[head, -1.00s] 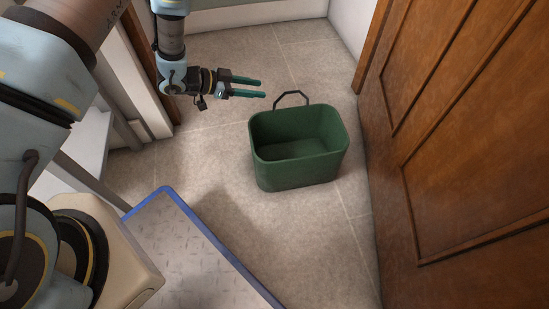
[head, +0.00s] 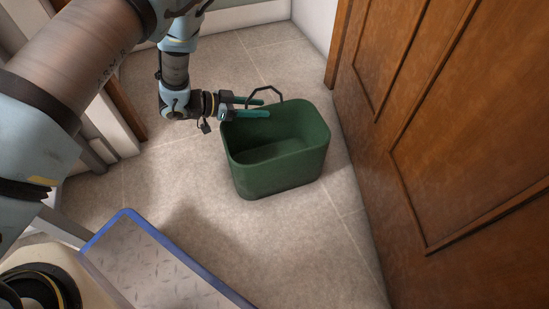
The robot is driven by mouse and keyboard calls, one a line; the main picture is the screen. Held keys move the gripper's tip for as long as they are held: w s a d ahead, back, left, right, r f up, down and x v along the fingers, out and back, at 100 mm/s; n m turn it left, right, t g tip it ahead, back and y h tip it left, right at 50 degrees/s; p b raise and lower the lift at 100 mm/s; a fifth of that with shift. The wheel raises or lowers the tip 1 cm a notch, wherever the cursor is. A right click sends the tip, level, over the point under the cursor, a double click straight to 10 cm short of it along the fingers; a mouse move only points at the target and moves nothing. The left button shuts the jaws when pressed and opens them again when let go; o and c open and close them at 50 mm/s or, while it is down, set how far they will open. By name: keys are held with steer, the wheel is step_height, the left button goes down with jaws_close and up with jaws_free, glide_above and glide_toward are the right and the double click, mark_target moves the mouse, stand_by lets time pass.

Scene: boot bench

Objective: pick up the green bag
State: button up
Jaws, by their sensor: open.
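The green bag (head: 282,174) stands upright and open-topped on the floor in the middle of the head view. Its inside looks empty. Its thin dark handle (head: 266,89) stands up at the far rim. My gripper (head: 266,107) is open at the bag's far left rim. One finger shows beyond the handle's left side and the other on the near side, over the rim. The handle's left side appears to lie between the fingers; I cannot tell whether either finger touches it.
A brown panelled wooden door (head: 455,130) stands close along the right. A platform with a blue edge (head: 180,260) is at the lower left. The tiled floor (head: 310,250) in front of the bag is clear.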

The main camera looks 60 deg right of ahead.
steer(key=shift+x, duration=0.9)
jaws_close()
stand_by(0.8)
